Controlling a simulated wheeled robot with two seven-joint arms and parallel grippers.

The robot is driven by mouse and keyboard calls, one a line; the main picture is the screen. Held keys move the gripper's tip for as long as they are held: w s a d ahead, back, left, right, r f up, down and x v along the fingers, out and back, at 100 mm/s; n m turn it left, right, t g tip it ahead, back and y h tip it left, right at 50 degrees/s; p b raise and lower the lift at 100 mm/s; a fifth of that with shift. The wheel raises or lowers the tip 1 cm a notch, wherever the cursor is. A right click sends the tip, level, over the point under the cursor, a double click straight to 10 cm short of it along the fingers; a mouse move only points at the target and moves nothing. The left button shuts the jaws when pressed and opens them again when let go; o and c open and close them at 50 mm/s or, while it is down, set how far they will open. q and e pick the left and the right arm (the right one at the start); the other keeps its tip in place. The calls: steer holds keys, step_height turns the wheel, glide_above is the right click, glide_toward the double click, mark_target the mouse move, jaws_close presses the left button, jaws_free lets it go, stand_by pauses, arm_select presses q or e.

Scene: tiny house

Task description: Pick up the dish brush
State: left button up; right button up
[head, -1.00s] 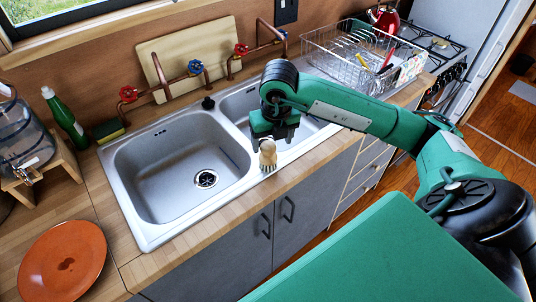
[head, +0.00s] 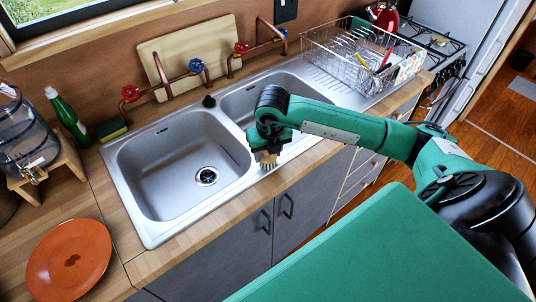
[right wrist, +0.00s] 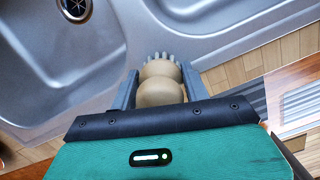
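The dish brush (head: 268,162) has a rounded wooden handle and pale bristles. It stands upright, bristles down, on the front rim of the steel sink, near the divider between the basins. My right gripper (head: 268,150) is directly above it, pointing down and hiding its top. In the right wrist view the brush (right wrist: 160,88) sits between the two grey fingers of the right gripper (right wrist: 158,72), one on each side. The fingers look open around the handle; whether they touch it is hard to tell. My left gripper is not in view.
The double sink (head: 150,222) is empty. Copper pipe taps (head: 197,67) and a cutting board (head: 168,45) stand behind it. A wire dish rack (head: 330,58) is at the right, an orange plate (head: 70,260) at the left. A green bottle (head: 62,115) stands near a sponge (head: 111,129).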

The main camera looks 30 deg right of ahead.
steer(key=c, duration=0.4)
steer(key=shift+o, duration=0.2)
steer(key=shift+r, duration=0.15)
